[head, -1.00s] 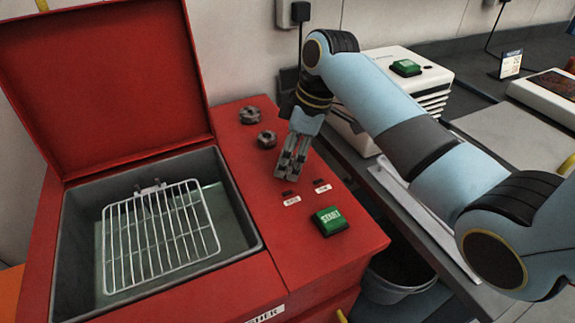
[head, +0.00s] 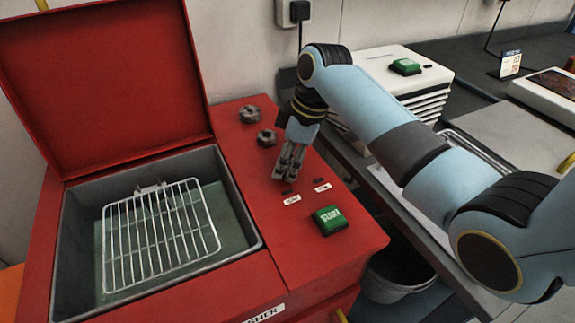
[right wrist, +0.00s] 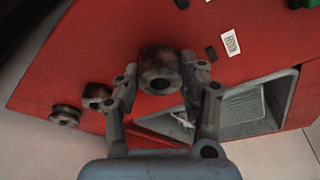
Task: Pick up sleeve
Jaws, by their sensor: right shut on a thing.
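My right gripper (head: 287,165) points down over the red top of the washer, beside the two small labels. In the right wrist view my right gripper (right wrist: 159,72) is shut on the sleeve (right wrist: 158,66), a short, dark, rusty metal cylinder with a round hole, between its fingertips. In the head view the fingers hide the sleeve. I cannot tell whether it touches the red top. My left gripper is not in view.
Two dark round metal parts, one farther (head: 250,114) and one nearer (head: 266,138), lie on the red top. A green START button (head: 330,220) is in front. The open tank holds a wire basket (head: 160,237); its red lid (head: 105,80) stands up.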

